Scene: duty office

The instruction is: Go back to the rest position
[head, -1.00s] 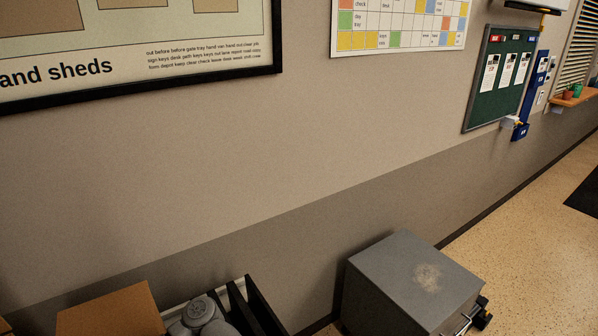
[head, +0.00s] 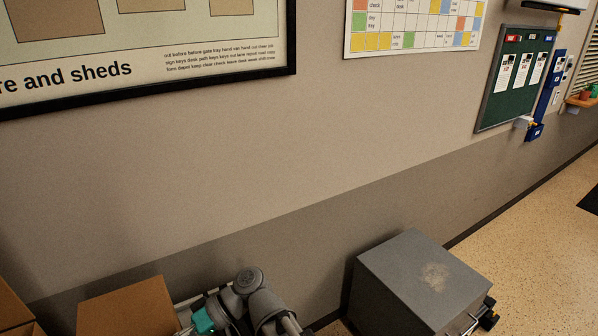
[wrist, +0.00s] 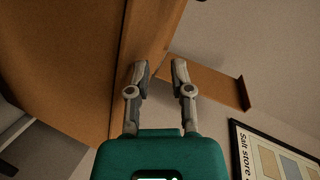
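My gripper (wrist: 160,70) shows in the wrist view with its two grey fingers apart and nothing between them. Its teal body fills the bottom of that view. In the head view my grey arm is folded low at the bottom edge, with a teal part at its left; the fingertips are not visible there. A brown, wood-like surface (wrist: 65,55) fills the left of the wrist view, behind the fingers. I cannot tell how far the fingers are from it.
A brown box-like thing (head: 125,308) stands just left of my arm. A grey metal cabinet (head: 415,275) stands right of it by the wall. A framed poster (head: 150,85), a green board (head: 512,85) and a blue holder (head: 545,100) hang on the wall.

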